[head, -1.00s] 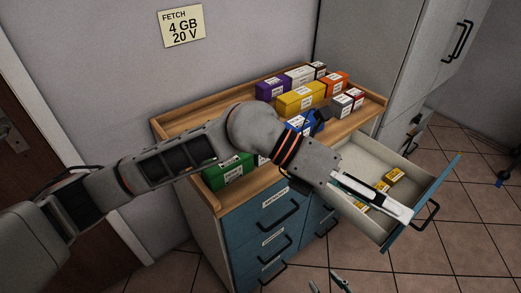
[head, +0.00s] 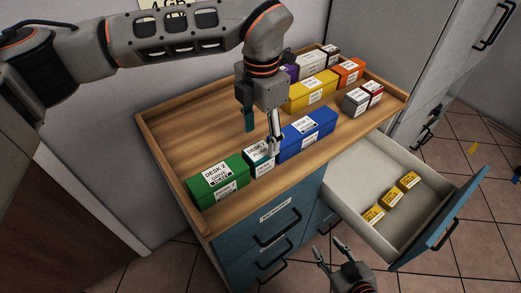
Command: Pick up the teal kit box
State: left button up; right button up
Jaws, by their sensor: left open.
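The teal kit box (head: 261,168) is a small box with a white label. It stands on the wooden cabinet top, between the green box (head: 217,184) and the blue box (head: 307,135). My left gripper (head: 261,139) is open, pointing down just above and behind the teal box. Its right finger overlaps the box's upper right corner in the picture, and I cannot tell whether it touches. Part of the box's top is hidden. My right gripper (head: 331,248) is open and empty in front of the drawers, low in the head view.
Behind stand a yellow box (head: 312,94), an orange box (head: 349,71), grey and red boxes (head: 362,98) and others. An open drawer (head: 349,171) with several small yellow boxes juts out at right. The cabinet top (head: 190,125) is bare at the left.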

aim_at(259, 150)
pick_arm(q)
jog(key=shift+s+f, duration=0.2)
jog(key=shift+f, duration=0.25)
jog(key=shift+s+f, duration=0.2)
jog(key=shift+f, duration=0.25)
jog(key=f, duration=0.4)
jog(key=shift+a+f, duration=0.2)
jog(key=shift+a, duration=0.1)
jog(key=shift+f, duration=0.35)
jog(key=c, duration=1.3)
